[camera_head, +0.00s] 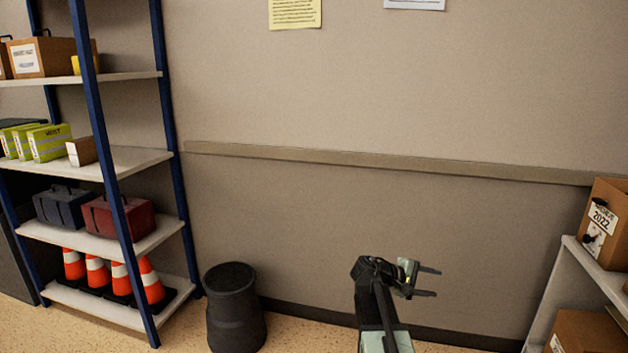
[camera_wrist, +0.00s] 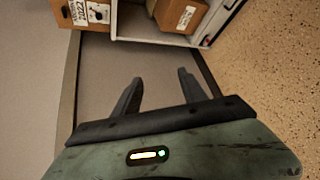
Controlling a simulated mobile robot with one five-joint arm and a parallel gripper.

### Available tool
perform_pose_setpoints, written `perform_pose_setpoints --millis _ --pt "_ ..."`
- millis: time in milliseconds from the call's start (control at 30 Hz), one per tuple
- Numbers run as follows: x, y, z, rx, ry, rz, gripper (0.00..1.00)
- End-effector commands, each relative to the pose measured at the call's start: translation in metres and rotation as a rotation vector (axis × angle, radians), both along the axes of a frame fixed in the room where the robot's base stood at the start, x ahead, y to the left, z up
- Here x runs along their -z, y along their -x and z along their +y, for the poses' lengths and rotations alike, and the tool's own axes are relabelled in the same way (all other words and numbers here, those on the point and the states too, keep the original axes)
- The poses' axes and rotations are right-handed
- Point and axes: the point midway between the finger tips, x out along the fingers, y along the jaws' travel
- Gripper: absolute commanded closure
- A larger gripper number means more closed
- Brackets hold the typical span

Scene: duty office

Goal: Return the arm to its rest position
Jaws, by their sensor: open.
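My gripper (camera_head: 432,281) is at the lower middle right of the head view, on my raised arm, in front of the beige wall (camera_head: 400,210). Its two fingers point right and are apart, with nothing between them. In the wrist view my gripper (camera_wrist: 160,92) also shows open and empty, its dark fingers standing apart over bare wall. No object touches the fingers in either view.
A blue-post shelf (camera_head: 135,163) with boxes, cases and orange cones stands at left. A black bin (camera_head: 234,310) stands on the floor beside it. A low pale shelf (camera_head: 592,268) with cardboard boxes (camera_head: 606,225) is at right.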

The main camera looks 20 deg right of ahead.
Motion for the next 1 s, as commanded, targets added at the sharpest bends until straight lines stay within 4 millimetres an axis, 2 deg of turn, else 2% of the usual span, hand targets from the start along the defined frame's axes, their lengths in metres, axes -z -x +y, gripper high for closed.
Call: perform_pose_setpoints --millis 33,133,200,300,400,500,600,700,767,1000 --pt "0.016 -0.006 0.044 -0.034 -0.076 -0.034 0.5" --pt "0.051 -0.014 0.123 -0.07 -0.252 -0.098 0.5" --pt "0.075 -0.012 0.178 -0.079 -0.383 -0.132 0.5" --pt "0.101 -0.002 0.245 -0.066 -0.56 -0.168 0.5" --pt "0.121 0.013 0.3 -0.031 -0.72 -0.188 0.5" --pt "0.135 0.034 0.344 0.036 -0.876 -0.205 0.5" --pt "0.145 0.057 0.382 0.145 -1.042 -0.221 0.5" --pt "0.147 0.071 0.416 0.307 -1.168 -0.245 0.5" --pt "0.116 0.069 0.414 0.303 -1.159 -0.249 0.5" --pt "0.045 0.068 0.413 0.298 -1.157 -0.249 0.5"
